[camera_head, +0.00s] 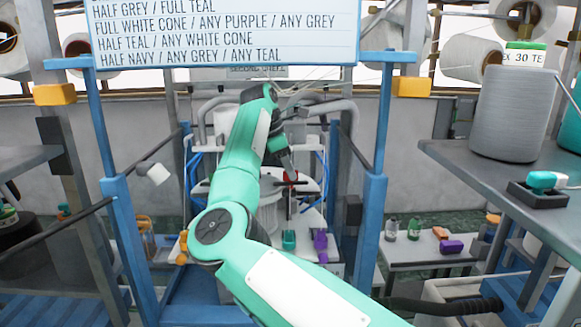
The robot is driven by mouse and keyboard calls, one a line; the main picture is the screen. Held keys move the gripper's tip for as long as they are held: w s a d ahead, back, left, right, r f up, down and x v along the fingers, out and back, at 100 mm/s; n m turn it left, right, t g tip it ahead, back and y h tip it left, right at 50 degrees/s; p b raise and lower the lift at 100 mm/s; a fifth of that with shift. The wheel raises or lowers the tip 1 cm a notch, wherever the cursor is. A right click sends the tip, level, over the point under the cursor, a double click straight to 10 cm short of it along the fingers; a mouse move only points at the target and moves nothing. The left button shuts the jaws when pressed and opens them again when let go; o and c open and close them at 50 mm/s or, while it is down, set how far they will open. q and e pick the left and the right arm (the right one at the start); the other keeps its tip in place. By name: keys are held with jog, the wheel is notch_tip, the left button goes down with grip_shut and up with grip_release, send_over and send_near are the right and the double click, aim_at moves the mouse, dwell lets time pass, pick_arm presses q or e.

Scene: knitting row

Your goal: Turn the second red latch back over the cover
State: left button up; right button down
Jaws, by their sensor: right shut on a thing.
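My right arm reaches up and forward over the knitting machine and bends down at the wrist. My right gripper (288,169) is small and far off, pointing down at the machine. It is shut on a small red latch (291,176), of which only a little shows. The latch is at the pale round cover (311,186) on top of the machine. My arm hides the left part of the cover and any other latch there. The exact angle of the latch is too small to tell. My left gripper is not in view.
Blue posts (371,220) flank the machine, with a sign (225,30) across the top. Small teal (289,239) and purple (320,244) items stand in front of the machine. A shelf at right holds a grey yarn cone (512,115). A low table (415,250) holds small items.

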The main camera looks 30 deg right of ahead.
jog(key=shift+r+m, duration=0.35)
jog(key=shift+m, duration=0.15)
jog(key=c, duration=1.7)
grip_release()
jog(key=shift+w, duration=0.1)
jog(key=shift+o, duration=1)
jog(key=shift+a, duration=0.15)
jog(key=shift+w+a+f, duration=0.1)
jog(key=shift+f, duration=0.05)
